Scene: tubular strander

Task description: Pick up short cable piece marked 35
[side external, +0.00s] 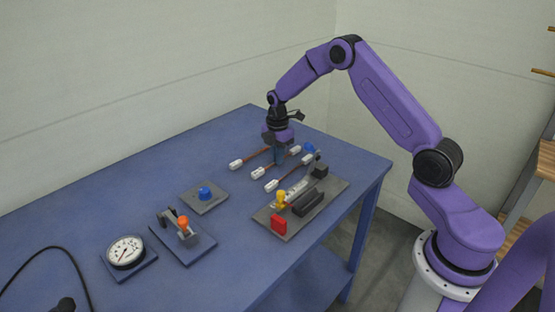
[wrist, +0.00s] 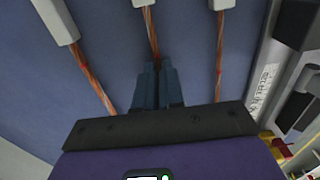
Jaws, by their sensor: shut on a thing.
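Three short cable pieces with orange-brown middles and white end blocks lie side by side on the blue table. They are the left piece (side external: 250,158), the middle piece (side external: 258,172) and the right piece (side external: 284,177). My gripper (side external: 279,160) points down among them. In the wrist view its dark blue fingers (wrist: 157,82) are shut on the middle cable piece (wrist: 152,32). The left piece (wrist: 90,77) and the right piece (wrist: 219,55) lie apart from the fingers on either side. No mark 35 is legible on any piece, and the gripped part is hidden by the fingers.
A grey plate (side external: 262,215) with a red block, yellow knob and dark blocks stands close to the right of the cables. A blue-button plate (side external: 205,202), an orange-knobbed lever unit (side external: 184,233) and a dial gauge (side external: 126,252) stand to the left. The table's far left is clear.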

